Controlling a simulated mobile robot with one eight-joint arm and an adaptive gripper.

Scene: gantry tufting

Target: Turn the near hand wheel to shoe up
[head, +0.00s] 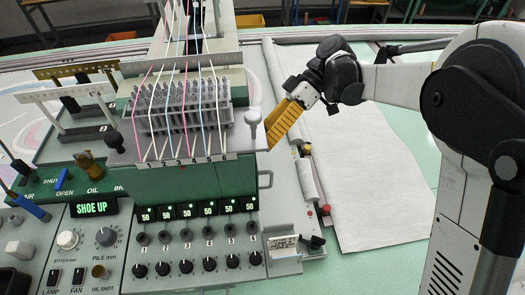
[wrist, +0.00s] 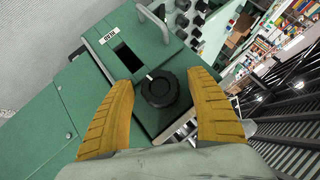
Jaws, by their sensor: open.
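The black ribbed hand wheel (wrist: 160,92) sits on a green housing in the wrist view. A small pale mark shows on its upper-left edge. My gripper (wrist: 162,80) is open, with one yellow finger on each side of the wheel and nothing held; I cannot tell whether either finger touches it. In the head view my gripper (head: 279,128) is beside the right side of the green tufting head, fingers pointing down-left. I cannot make out this wheel there. A display (head: 91,209) on the left panel reads SHOE UP in green.
In the wrist view a dark slot (wrist: 128,57) and a metal handle (wrist: 152,20) are near the wheel. In the head view a pale knob (head: 253,120) stands left of my gripper. Threaded needles (head: 180,105) and a knob panel (head: 195,250) fill the machine's front.

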